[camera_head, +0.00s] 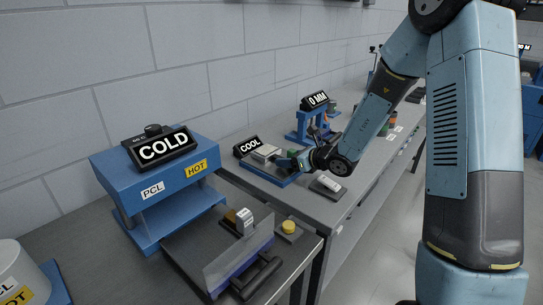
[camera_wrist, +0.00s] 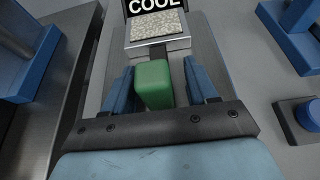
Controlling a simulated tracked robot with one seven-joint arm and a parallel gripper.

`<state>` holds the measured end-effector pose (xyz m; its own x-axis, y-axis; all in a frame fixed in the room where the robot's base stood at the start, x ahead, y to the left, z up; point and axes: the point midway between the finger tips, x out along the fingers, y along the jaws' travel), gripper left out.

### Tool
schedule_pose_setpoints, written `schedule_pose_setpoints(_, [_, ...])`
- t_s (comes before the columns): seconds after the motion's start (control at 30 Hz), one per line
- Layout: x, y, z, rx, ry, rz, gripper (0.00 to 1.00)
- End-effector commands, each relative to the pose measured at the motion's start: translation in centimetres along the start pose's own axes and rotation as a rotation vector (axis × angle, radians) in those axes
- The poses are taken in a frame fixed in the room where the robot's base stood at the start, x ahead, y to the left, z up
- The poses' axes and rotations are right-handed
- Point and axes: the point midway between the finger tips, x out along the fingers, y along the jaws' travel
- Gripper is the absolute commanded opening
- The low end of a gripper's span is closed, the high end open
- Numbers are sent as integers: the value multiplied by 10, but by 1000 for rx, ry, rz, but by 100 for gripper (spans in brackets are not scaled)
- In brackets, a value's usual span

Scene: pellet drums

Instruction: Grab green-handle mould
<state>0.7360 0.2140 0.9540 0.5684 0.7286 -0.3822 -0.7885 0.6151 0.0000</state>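The green-handle mould (camera_wrist: 158,27) is a metal block with a speckled pale top, and its green handle (camera_wrist: 153,85) points toward my wrist. In the head view the mould (camera_head: 265,152) sits on the blue cooling station (camera_head: 268,173) beside the COOL sign (camera_head: 248,147). My gripper (camera_wrist: 160,85) is open, with one blue finger on each side of the green handle. A gap shows between the handle and the right finger; the left finger is very close to it, and I cannot tell whether they touch.
A blue press (camera_head: 160,190) with a COLD display stands at the left. A clear guard (camera_head: 238,252) and a yellow button (camera_head: 288,227) are in front of it. A 0 MM station (camera_head: 314,118) stands behind.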

Motion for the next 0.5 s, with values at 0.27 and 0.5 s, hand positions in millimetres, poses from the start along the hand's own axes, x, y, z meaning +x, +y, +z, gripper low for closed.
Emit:
schedule_pose_setpoints(0.27, [0, 0, 0, 0, 0, 0, 32])
schedule_pose_setpoints(0.5, [0, 0, 0, 0, 0, -1, 9])
